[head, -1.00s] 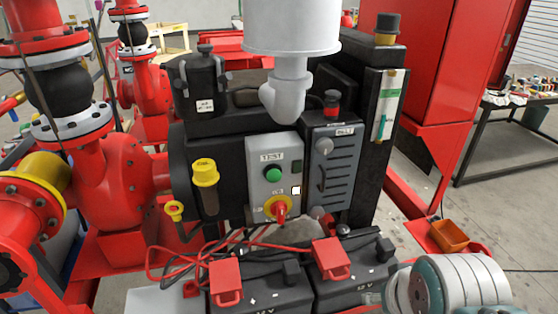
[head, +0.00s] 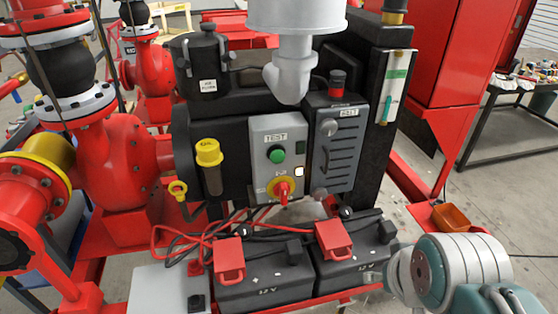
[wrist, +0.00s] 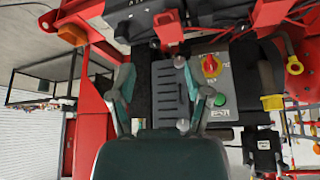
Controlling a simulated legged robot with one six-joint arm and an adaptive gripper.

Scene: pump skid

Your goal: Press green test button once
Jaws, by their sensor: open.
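The green test button (head: 277,155) is round. It sits under a TEST label on a grey control panel (head: 258,140), above a red rotary switch on a yellow plate (head: 281,188). In the wrist view, which is upside down, the green button (wrist: 219,101) lies right of my fingers, beside the red switch (wrist: 209,65). My gripper (wrist: 158,68) is open and empty, with its fingers spread on either side of the grey louvred BELT cover (wrist: 168,95). The button is outside the finger gap. I cannot tell the distance to the panel. In the head view my fingers do not show.
Two black batteries with red terminal covers (head: 228,258) and loose red cables stand below the panel. A white vertical pipe (head: 292,75) hangs above it. A yellow-capped filler (head: 209,153) is to its left. A red cabinet (head: 448,70) stands at the right.

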